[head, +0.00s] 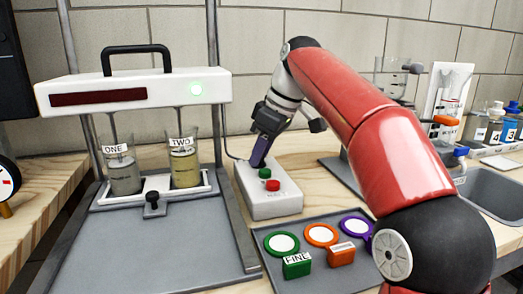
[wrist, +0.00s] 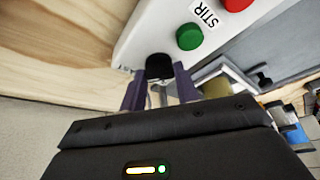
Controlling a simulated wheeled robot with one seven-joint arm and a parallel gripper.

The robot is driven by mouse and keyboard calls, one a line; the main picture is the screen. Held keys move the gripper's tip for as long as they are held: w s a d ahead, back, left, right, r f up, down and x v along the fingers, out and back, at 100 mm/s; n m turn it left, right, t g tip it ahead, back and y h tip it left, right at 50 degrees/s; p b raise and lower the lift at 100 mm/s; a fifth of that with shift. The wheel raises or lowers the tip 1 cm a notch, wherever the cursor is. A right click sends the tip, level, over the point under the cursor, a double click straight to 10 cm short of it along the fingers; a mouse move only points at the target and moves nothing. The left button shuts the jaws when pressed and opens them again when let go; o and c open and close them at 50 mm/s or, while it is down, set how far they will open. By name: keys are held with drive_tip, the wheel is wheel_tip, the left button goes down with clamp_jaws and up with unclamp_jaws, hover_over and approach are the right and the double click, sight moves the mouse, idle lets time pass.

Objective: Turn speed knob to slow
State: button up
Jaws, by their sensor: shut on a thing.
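The black speed knob (wrist: 159,66) is on the white control box (wrist: 150,35), which also shows in the head view (head: 272,202). My gripper (wrist: 159,78) has its purple fingers on both sides of the knob and is shut on it. In the head view my gripper (head: 259,161) reaches down to the back left of the box and hides the knob. The knob's pointer and any speed marks cannot be read. A green button (wrist: 189,36) and a red button (head: 272,184) sit on the box, with a STIR label (wrist: 205,14) between them.
Left of the box stands a stirring rig (head: 140,95) with a lit green lamp and beakers marked ONE and TWO. In front is a grey tray (head: 300,277) with coloured ring filters and blocks. A sink (head: 490,190) is at the right.

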drive_tip(key=shift+r+n+p, duration=0.1)
drive_tip(key=shift+n+p, duration=0.2)
drive_tip(key=shift+p, duration=0.15)
drive_tip(key=shift+w+r+n+g+p, duration=0.1)
drive_tip(key=shift+n+g+p, duration=0.2)
drive_tip(key=shift+n+p, duration=0.35)
drive_tip(key=shift+n+g+p, duration=0.5)
drive_tip(key=shift+n+p, duration=0.65)
drive_tip(key=shift+p, duration=0.1)
drive_tip(key=n, duration=0.1)
drive_tip(key=n+g, duration=0.1)
drive_tip(key=n, duration=0.1)
drive_tip(key=shift+w+f+n+p, duration=0.2)
drive_tip(key=shift+n+p, duration=0.1)
drive_tip(key=shift+p, duration=0.1)
drive_tip(key=shift+w+n+g, duration=0.1)
drive_tip(key=shift+n+g, duration=0.8)
drive_tip(key=shift+n, duration=0.9)
